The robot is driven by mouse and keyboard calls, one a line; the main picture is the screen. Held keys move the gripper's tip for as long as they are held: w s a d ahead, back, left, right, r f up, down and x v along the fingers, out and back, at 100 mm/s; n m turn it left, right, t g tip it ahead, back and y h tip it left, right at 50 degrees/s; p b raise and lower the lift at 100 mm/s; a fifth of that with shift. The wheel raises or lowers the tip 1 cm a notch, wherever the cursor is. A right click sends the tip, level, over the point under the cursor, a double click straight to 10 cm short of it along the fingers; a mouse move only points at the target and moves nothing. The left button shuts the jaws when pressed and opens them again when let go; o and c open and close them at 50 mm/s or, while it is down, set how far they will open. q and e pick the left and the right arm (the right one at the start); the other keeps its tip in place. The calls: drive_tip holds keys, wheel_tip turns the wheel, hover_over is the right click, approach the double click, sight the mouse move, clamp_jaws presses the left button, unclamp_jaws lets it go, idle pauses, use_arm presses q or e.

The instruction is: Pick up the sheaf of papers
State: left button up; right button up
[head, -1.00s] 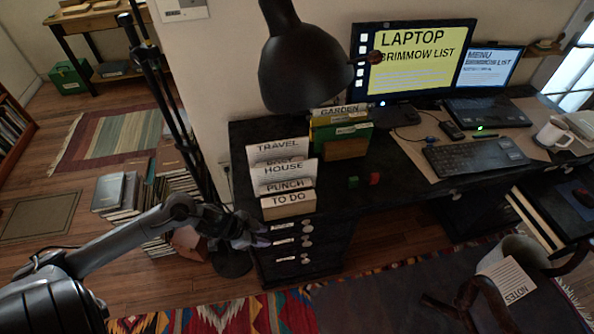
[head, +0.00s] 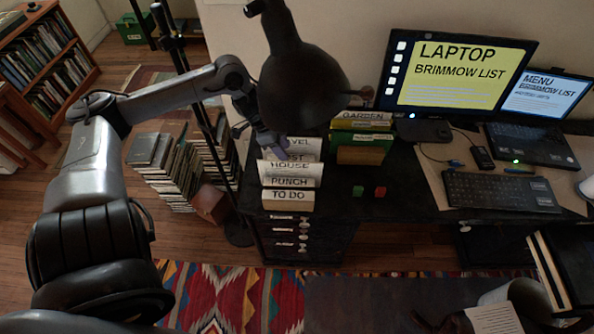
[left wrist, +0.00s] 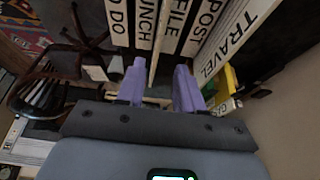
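My left gripper (head: 277,146) is over the back of this holder. In the left wrist view its two purple fingers (left wrist: 158,88) are apart, pointing at the sheets. I cannot tell whether they touch any sheet. A white paper marked NOTES (head: 495,319) lies low at the right. My right gripper is not in view.
A black lamp (head: 300,85) hangs close beside my left gripper. A green and yellow GARDEN stack (head: 360,140) stands right of the holder. Small green and red blocks (head: 380,192) lie on the desk. Books (head: 185,170) stand on the floor at left.

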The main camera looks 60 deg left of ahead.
sight(292, 165)
use_arm(q)
drive_tip(key=f, duration=0.1)
drive_tip(key=f+b, duration=0.1)
drive_tip(key=shift+d+f, duration=0.25)
drive_tip(key=shift+f, duration=0.1)
drive_tip(key=shift+w+d+f, duration=0.1)
drive_tip(key=shift+w+f, duration=0.05)
drive_tip(key=shift+f, duration=0.15)
drive_tip(key=shift+w+f+b, duration=0.15)
drive_tip(key=shift+w+b, duration=0.05)
drive_tip(key=shift+b, duration=0.1)
drive_tip(key=shift+d+f+b, duration=0.15)
drive_tip(key=shift+f+b, duration=0.3)
drive_tip(key=shift+f, duration=0.05)
drive_tip(key=b+x, duration=0.2)
drive_tip(key=shift+w+f, duration=0.2)
drive_tip(key=shift+f, duration=0.1)
drive_tip(key=shift+w+d+f+b, duration=0.1)
drive_tip(key=shift+f+b, duration=0.2)
drive_tip(key=shift+b, duration=0.05)
drive_tip(key=shift+w+d+f+b, duration=0.15)
drive_tip(key=shift+f+b, duration=0.15)
drive_tip(key=shift+f, duration=0.15)
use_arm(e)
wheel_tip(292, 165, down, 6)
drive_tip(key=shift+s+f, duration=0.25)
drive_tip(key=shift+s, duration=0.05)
